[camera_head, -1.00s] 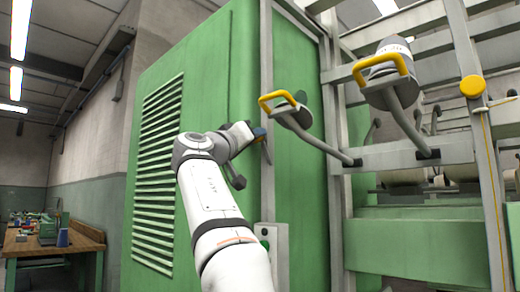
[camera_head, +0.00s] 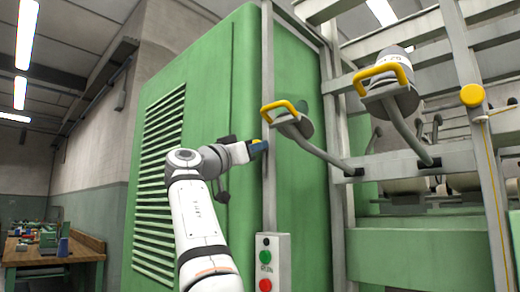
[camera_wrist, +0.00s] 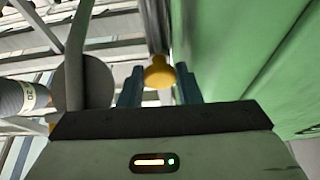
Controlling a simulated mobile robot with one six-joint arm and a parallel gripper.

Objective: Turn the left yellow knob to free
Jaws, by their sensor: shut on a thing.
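The left yellow knob (camera_wrist: 159,73) is at the end of a grey bar in the wrist view, between my gripper's two blue-grey fingers (camera_wrist: 160,88). My gripper is shut on it, with one finger on each side. In the head view my gripper (camera_head: 259,147) is at the grey post on the corner of the green cabinet. A second yellow knob (camera_head: 472,95) sits on the grey upright at the right, apart from my gripper. The knob's turn angle cannot be told.
Two grey arms with yellow handles (camera_head: 283,107) (camera_head: 384,74) stick out right of my gripper. A button box (camera_head: 278,258) with green and red buttons is below it. The green cabinet (camera_head: 205,75) is close on the left. A workbench (camera_head: 88,247) stands far left.

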